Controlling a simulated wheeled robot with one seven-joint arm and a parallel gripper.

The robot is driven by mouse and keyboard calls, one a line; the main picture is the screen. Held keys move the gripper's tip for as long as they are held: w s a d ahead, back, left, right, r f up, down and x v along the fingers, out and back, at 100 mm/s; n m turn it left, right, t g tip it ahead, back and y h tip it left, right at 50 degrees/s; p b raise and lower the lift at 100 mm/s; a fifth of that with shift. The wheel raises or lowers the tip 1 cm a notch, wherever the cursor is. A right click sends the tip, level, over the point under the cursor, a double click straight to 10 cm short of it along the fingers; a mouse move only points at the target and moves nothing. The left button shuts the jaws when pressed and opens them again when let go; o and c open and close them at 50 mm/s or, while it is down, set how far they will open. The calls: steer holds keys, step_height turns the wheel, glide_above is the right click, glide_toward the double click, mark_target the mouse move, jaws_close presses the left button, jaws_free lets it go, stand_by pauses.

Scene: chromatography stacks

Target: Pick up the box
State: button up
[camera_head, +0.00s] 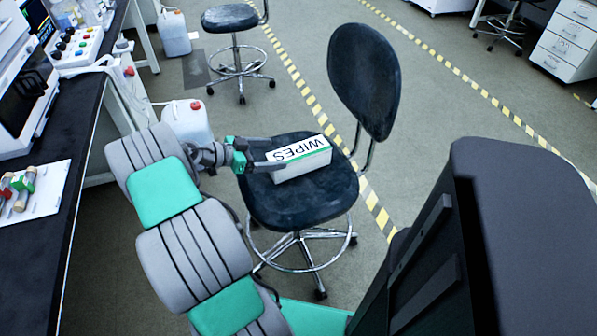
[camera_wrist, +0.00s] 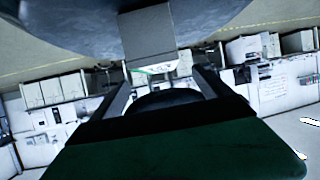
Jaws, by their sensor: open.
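The box (camera_head: 302,162) is white with a green stripe and the word WIPES. It lies on the dark seat (camera_head: 290,204) of a swivel chair. My gripper (camera_head: 268,154) is at the left end of the box, with its fingers open and pointing at it. One finger overlaps the near left corner in the head view; I cannot tell if it touches. In the wrist view, the box (camera_wrist: 150,35) shows beyond the open fingers (camera_wrist: 162,72), its shaded end roughly between them. The seat spans the top of that view, which is turned over.
The chair's backrest (camera_head: 364,80) rises behind the box to the right. A black bench (camera_head: 55,215) with lab equipment runs along the left. A white jug (camera_head: 187,122) with a red cap stands behind my arm. A stool (camera_head: 230,20) is farther back. Floor is open right of the chair.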

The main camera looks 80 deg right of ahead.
mark_target(294, 152)
steer(key=x, duration=0.8)
steer(key=shift+s+r+b, duration=0.1)
steer(key=shift+s+b, duration=0.05)
steer(key=shift+b, duration=0.15)
steer(key=shift+c, duration=0.2)
steer(key=c, duration=1.6)
steer(key=shift+o, duration=0.2)
steer(key=shift+r, duration=0.1)
